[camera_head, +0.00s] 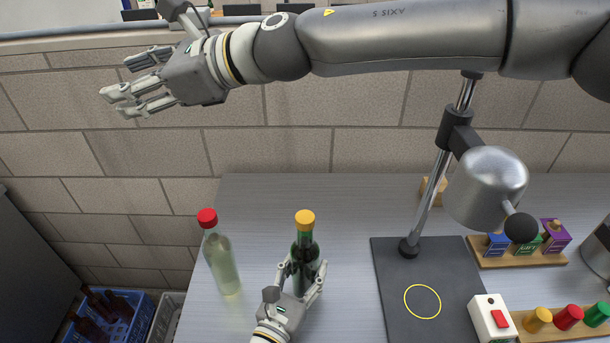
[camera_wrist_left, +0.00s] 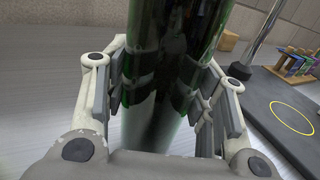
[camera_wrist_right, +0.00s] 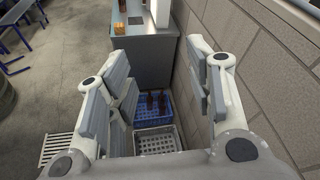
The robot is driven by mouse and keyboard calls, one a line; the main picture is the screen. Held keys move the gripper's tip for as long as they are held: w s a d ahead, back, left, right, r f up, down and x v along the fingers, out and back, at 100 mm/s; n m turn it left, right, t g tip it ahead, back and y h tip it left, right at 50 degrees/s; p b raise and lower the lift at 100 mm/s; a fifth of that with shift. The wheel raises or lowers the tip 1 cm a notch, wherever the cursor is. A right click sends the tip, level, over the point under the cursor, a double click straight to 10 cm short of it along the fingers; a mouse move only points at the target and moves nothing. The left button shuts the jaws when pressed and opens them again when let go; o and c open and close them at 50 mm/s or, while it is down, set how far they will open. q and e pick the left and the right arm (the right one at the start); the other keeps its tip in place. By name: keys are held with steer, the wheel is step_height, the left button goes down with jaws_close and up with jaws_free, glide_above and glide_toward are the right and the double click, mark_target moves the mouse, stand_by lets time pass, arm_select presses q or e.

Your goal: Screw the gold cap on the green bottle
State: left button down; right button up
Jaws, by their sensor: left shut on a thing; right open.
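The green bottle (camera_head: 305,252) is upright on the left part of the bench. A gold cap (camera_head: 305,219) sits on top of its neck; I cannot tell how tightly it is seated. My left gripper (camera_head: 302,276) is shut around the bottle's body, with fingers on both sides. The dark green glass (camera_wrist_left: 165,100) fills the space between the fingers in the left wrist view, where the cap is out of frame. My right gripper (camera_head: 128,82) is open and empty, up and left of the bottle, against the wall. Its spread fingers (camera_wrist_right: 160,85) show in the right wrist view.
A clear bottle with a red cap (camera_head: 222,262) stands left of the green bottle. A metal stand (camera_head: 432,190) rises from a dark mat (camera_head: 385,262) marked with a yellow ring. A switch box (camera_head: 491,318) and coloured pieces (camera_head: 568,317) are at right. Blue crate (camera_head: 137,328) below left.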

steer(key=s+d+f+n+g+h, duration=0.2)
steer(key=s+f+n+g, duration=0.15)
steer(key=n, duration=0.35)
steer(key=n+h, duration=1.3)
steer(key=n, duration=0.2)
glide_above(305, 217)
step_height(305, 217, down, 10)
steer(key=shift+w+f, duration=0.1)
steer(key=shift+f, duration=0.15)
steer(key=shift+f, duration=4.05)
